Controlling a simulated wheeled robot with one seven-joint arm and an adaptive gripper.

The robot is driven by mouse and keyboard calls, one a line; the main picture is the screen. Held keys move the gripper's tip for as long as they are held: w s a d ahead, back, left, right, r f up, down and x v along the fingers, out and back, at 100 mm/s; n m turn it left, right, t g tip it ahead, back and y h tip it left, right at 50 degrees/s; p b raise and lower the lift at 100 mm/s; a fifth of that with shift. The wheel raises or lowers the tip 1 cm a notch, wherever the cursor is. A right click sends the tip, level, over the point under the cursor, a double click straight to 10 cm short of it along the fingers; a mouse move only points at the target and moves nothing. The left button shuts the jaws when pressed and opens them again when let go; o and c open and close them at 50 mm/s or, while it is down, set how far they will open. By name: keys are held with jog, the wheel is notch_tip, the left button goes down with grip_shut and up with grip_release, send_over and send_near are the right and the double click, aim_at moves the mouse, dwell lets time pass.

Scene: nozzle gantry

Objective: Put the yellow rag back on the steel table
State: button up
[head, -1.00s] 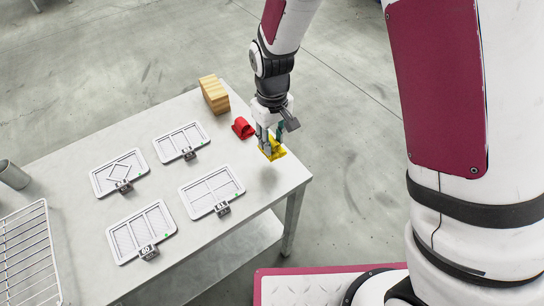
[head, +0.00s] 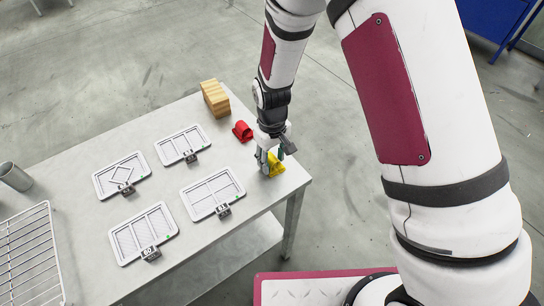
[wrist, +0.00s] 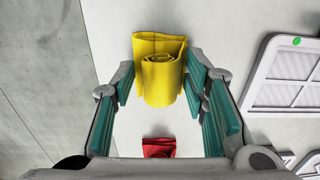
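The yellow rag (head: 277,166) is a rolled cloth at the near right corner of the steel table (head: 90,142). It appears to rest on the tabletop. In the wrist view the rag (wrist: 162,72) lies between and just beyond my fingertips, its rolled end facing the camera. My gripper (head: 270,157) is low over that corner, fingers spread around the rag. In the wrist view my gripper (wrist: 160,85) shows a gap at the left pad; contact at the right pad is hard to tell.
A red rag (head: 242,131) lies close behind my gripper, with a wooden block (head: 215,98) farther back. Several framed filter panels (head: 212,193) with small tags lie to the left. A wire rack (head: 30,250) and a metal cup (head: 14,175) are at the far left.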

aim_at(274, 156)
jog(key=shift+f, duration=0.15)
dwell(0.4)
notch_tip(274, 156, up, 14)
jog(key=b, duration=0.2)
jog(key=s+d+r+m+t, duration=0.1)
jog(key=s+d+r+m, duration=0.15)
jog(key=d+r, duration=0.35)
jog(key=s+d+r+m+t, duration=0.1)
jog(key=s+d+r, duration=0.25)
jog(key=r, duration=0.45)
jog(key=s+d+r+m+t, duration=0.3)
jog(key=s+d+r, duration=0.3)
jog(key=s, duration=0.6)
jog(key=d, duration=0.2)
jog(key=shift+s+d+r, duration=0.15)
jog(key=shift+s+d, duration=0.1)
jog(key=shift+d, duration=0.1)
